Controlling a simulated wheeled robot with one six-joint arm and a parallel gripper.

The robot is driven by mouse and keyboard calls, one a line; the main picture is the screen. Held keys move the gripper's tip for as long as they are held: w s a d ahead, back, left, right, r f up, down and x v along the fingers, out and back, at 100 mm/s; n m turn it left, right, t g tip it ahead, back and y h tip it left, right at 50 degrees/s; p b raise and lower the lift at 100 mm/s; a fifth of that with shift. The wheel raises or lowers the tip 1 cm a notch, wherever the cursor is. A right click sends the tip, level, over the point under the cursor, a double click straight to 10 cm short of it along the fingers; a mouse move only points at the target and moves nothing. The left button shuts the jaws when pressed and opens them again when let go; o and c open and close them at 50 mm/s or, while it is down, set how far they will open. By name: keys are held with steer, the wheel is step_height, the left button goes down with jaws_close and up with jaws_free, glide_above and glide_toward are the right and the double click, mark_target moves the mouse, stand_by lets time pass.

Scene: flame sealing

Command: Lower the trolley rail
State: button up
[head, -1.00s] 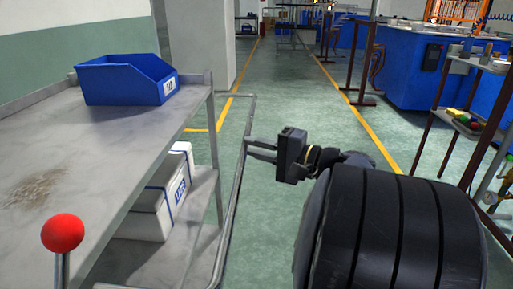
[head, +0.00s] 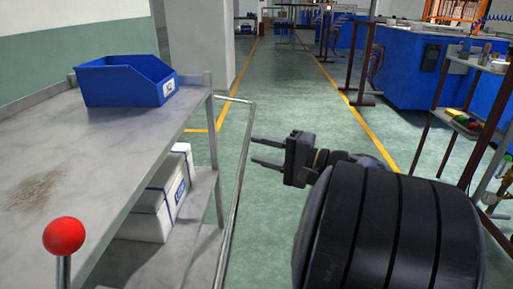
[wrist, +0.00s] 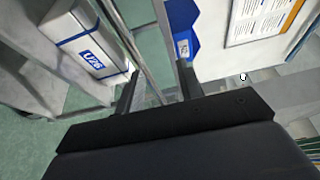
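The trolley rail (head: 236,185) is a grey tubular frame along the right side of the grey trolley (head: 130,165). Its far corner is near the trolley's far post, and its near end runs out of the bottom of the head view. My gripper (head: 253,151) is open, with its two fingers spread and pointing left, their tips close to the rail's outer side. I see no finger closed on the rail. In the wrist view, grey tubes, one likely the rail (wrist: 166,30), run toward the gap between the open fingers of my gripper (wrist: 158,72). Contact cannot be told.
A blue bin (head: 125,82) sits on the trolley top, and a white box (head: 160,205) on its lower shelf. A red-knobbed lever (head: 64,236) stands at the near left. The green floor (head: 290,95) beyond is clear; a tool rack (head: 465,125) stands at right.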

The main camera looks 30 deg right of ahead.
steer(key=p+v, duration=0.1)
steer(key=v, duration=0.8)
steer(key=shift+p, duration=0.3)
steer(key=shift+c, duration=0.4)
